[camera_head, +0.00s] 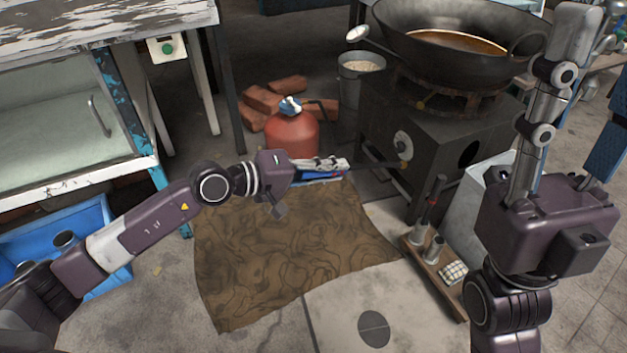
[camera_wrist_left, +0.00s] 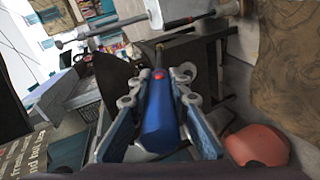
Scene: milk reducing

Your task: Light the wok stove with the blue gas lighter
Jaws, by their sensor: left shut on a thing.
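The blue gas lighter (camera_head: 318,175) is held in my left gripper (camera_head: 325,165) above the brown mat, level with the front of the stove. In the left wrist view the lighter (camera_wrist_left: 158,120) lies lengthwise between the two fingers (camera_wrist_left: 158,98), with a red spot near its front and a thin barrel pointing away. The dark boxy wok stove (camera_head: 385,125) stands to the right of the left gripper, with a large wok (camera_head: 455,75) on its burner. No flame shows. My right gripper (camera_head: 598,65) is raised close at the right, its fingers apart and empty.
A red gas cylinder (camera_head: 292,137) stands behind my left gripper, beside loose bricks (camera_head: 262,99). A metal bucket (camera_head: 352,85) stands left of the stove. A wooden tray with bottles (camera_head: 435,262) lies in front of it. The brown mat (camera_head: 285,245) is clear.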

